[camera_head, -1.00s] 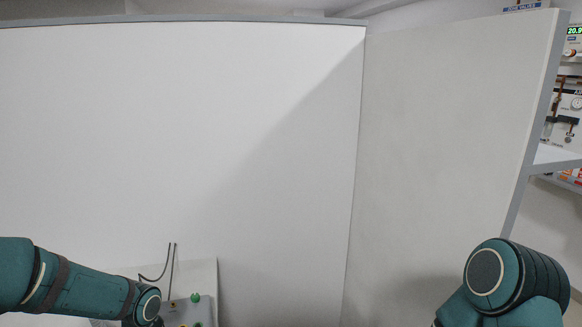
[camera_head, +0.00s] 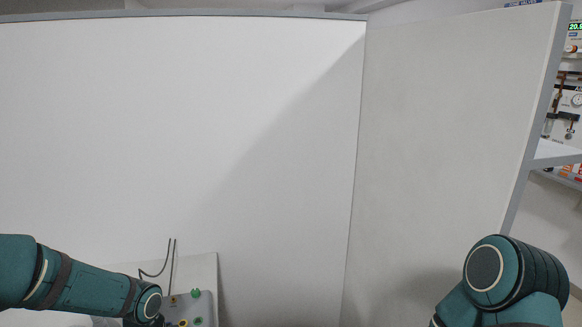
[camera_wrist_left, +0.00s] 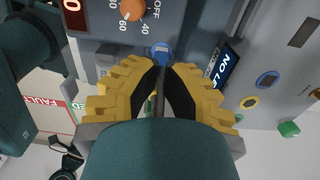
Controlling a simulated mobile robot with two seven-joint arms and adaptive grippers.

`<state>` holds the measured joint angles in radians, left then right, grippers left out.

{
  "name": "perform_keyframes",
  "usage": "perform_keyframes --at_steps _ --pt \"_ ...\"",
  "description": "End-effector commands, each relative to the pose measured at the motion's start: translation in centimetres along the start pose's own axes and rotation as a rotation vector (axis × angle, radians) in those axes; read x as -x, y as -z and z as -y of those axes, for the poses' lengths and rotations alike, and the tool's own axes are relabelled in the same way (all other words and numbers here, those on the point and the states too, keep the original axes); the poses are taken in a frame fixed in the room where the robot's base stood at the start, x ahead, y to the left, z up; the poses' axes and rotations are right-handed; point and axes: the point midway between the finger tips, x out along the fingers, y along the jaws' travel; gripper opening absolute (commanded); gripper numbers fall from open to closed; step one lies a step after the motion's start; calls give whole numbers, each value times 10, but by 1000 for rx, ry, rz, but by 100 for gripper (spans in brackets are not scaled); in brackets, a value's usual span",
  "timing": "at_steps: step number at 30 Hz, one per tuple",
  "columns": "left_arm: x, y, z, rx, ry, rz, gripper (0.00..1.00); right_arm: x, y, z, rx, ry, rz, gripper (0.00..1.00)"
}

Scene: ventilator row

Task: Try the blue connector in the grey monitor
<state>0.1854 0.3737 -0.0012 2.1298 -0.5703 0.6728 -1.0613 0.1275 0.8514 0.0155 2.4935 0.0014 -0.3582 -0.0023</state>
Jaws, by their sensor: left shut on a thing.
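In the left wrist view my left gripper (camera_wrist_left: 162,75) has its yellow-backed, black-padded fingers closed on the blue connector (camera_wrist_left: 162,50). A dark cable runs back between the fingers. The grey monitor (camera_wrist_left: 268,55) fills the right of that view, with a blue ringed port (camera_wrist_left: 267,79) and a yellow ringed port (camera_wrist_left: 249,102). The connector is left of these ports and apart from them in the picture; its depth is unclear. In the head view the grey monitor (camera_head: 206,307) shows at the bottom, beside my left arm's end. Neither gripper shows in the head view.
A green connector (camera_wrist_left: 289,129) is on the monitor's edge; it also shows in the head view (camera_head: 196,293). A dark panel with an orange knob (camera_wrist_left: 131,10) is at the upper left. Pale partitions (camera_head: 200,130) stand behind and to the right (camera_head: 440,130).

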Motion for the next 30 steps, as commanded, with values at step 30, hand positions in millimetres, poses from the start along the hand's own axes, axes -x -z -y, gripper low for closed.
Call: perform_keyframes --at_steps 30 --pt "70 0 0 0 1 0 0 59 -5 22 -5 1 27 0"
